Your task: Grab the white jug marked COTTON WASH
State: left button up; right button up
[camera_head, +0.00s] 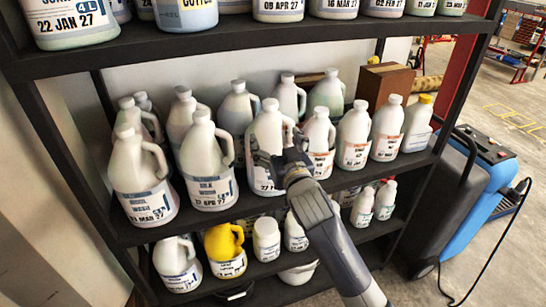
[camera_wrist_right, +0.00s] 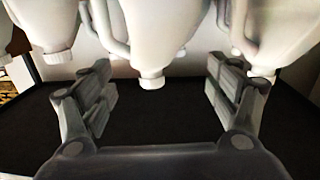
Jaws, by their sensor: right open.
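My right gripper (camera_head: 284,159) is open at the middle shelf, in front of a white jug (camera_head: 265,128). It hides much of that jug's label; only a "27" shows low on it, so I cannot tell if it reads COTTON WASH. In the right wrist view, which looks upside down, the open fingers (camera_wrist_right: 162,95) stand on either side of a white jug's neck and cap (camera_wrist_right: 151,70), with gaps on both sides. A jug with an orange-edged label (camera_head: 319,135) stands close to the right of the gripper. My left gripper is not in view.
Several similar white jugs crowd the middle shelf (camera_head: 240,212), including one at its left end (camera_head: 140,175). A yellow jug (camera_head: 225,245) stands on the lower shelf. A cardboard box (camera_head: 384,83) sits behind. A blue machine (camera_head: 480,190) stands right of the rack.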

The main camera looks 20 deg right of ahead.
aim_at(269, 107)
jog(key=w+r, duration=0.1)
jog(key=w, duration=0.1)
jog(key=w+r+p, duration=0.1)
jog(key=w, duration=0.1)
jog(key=w+d+r+p, duration=0.1)
jog(key=w, duration=0.1)
jog(key=shift+r, duration=0.1)
jog(key=shift+w+r+p, duration=0.2)
jog(key=shift+w+p, duration=0.1)
jog(key=shift+p, duration=0.1)
jog(key=w, duration=0.1)
jog(key=w+p, duration=0.1)
jog(key=w, duration=0.1)
jog(key=shift+d+r+p, duration=0.2)
jog(key=shift+d+p, duration=0.1)
jog(key=shift+d, duration=0.1)
jog(key=shift+w+f, duration=0.1)
jog(key=shift+w, duration=0.75)
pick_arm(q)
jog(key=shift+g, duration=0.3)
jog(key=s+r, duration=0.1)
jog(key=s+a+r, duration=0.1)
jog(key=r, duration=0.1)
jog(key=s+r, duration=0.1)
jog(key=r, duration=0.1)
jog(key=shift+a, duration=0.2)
